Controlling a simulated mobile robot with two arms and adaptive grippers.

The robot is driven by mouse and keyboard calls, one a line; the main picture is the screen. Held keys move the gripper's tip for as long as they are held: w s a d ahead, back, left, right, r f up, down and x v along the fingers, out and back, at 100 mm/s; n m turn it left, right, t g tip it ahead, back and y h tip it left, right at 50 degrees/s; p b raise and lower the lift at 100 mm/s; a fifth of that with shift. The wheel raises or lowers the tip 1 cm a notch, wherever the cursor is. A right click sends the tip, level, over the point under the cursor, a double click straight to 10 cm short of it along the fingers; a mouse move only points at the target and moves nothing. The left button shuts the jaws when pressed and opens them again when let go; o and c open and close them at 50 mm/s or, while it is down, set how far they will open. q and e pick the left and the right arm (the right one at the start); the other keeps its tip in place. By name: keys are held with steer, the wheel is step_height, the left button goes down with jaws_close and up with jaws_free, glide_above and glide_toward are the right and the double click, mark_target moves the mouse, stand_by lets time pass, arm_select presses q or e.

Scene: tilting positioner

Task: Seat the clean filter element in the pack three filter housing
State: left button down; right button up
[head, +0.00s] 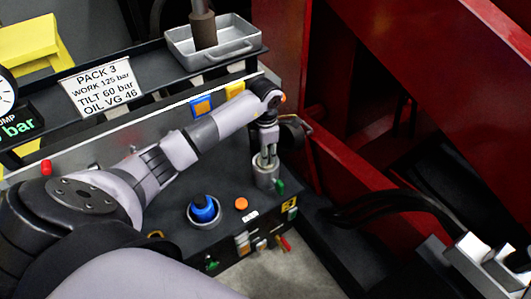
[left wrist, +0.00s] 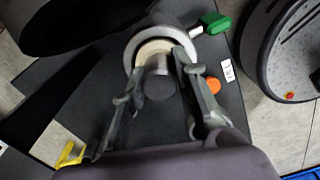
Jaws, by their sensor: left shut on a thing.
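My left gripper (head: 266,150) points down over the filter housing (head: 265,175), a grey metal cup with a green lever (head: 280,187) at its side. In the left wrist view, the fingers of the gripper (left wrist: 178,92) are shut on the grey stem of the filter element (left wrist: 153,48). The element's cream top lies within the round rim of the housing (left wrist: 133,47). How deep it sits is hidden. The green lever also shows in the left wrist view (left wrist: 215,23).
A blue-topped part (head: 204,208) stands in a pale ring on the dark bench. An orange button (head: 241,204) is near the housing. A metal tray (head: 240,45) stands on the shelf behind, beside the pack 3 sign (head: 98,87). Red machine walls (head: 350,165) rise to the right.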

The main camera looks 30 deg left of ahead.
arm_select(q)
steer(key=shift+f, duration=0.1)
steer(key=c, duration=1.3)
jaws_free()
arm_select(e)
steer(key=shift+w+r, duration=0.15)
steer(key=shift+r, duration=0.1)
arm_select(q)
step_height(320, 180, up, 12)
steer(key=shift+r+p, duration=0.15)
steer(key=shift+p, duration=0.55)
arm_select(e)
steer(key=s+f, duration=0.2)
steer(key=f, duration=0.1)
steer(key=s+f, duration=0.1)
steer(key=shift+d+f, duration=0.15)
steer(key=shift+f, duration=0.15)
